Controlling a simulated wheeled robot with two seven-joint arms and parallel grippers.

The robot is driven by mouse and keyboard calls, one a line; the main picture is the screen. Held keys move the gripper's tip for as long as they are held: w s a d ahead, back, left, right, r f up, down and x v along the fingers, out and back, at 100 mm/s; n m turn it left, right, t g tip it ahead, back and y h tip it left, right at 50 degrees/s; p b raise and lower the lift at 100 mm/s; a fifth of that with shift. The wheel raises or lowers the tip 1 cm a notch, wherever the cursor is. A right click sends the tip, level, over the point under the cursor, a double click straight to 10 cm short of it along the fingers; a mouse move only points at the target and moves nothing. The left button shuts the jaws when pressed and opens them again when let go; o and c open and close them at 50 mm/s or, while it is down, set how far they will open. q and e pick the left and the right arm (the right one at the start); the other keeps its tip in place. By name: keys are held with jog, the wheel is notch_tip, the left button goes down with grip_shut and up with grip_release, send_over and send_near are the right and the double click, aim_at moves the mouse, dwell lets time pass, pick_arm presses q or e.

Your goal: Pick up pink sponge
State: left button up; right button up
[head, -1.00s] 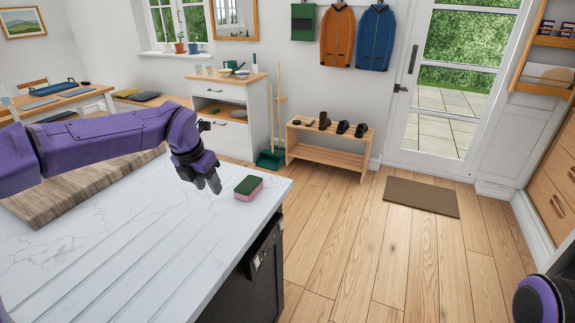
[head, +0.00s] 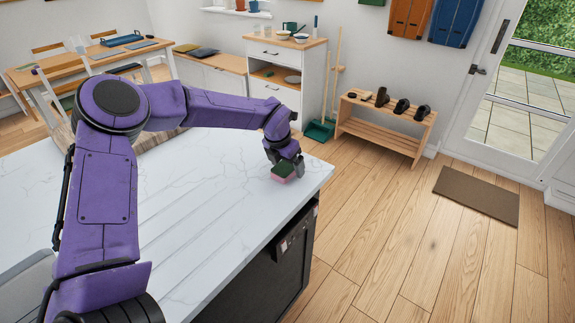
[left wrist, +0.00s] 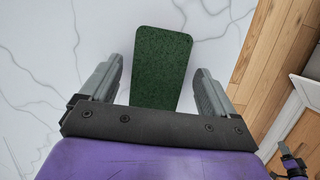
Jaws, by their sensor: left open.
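The pink sponge (head: 281,178) with its dark green top lies near the far right corner of the white marble counter (head: 200,215). In the left wrist view the green top of the sponge (left wrist: 160,65) lies between the two fingers, with a gap on each side. My left gripper (head: 290,165) is open and sits right at the sponge, partly covering it in the head view. Its fingers also show in the left wrist view (left wrist: 155,90). Whether the fingertips reach down beside the sponge is hard to tell.
The counter's right edge drops to the wooden floor (head: 390,230) close by the sponge. A wooden shoe rack (head: 380,137), a doormat (head: 477,195) and a white cabinet (head: 285,80) stand beyond. The counter around the sponge is clear.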

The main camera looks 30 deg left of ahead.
pick_arm(q)
jog(key=shift+a+f, duration=0.1)
jog(key=shift+f, duration=0.25)
jog(key=shift+s, duration=0.15)
jog(key=shift+f, duration=0.1)
jog(key=c, duration=1)
jog(key=shift+c, duration=0.3)
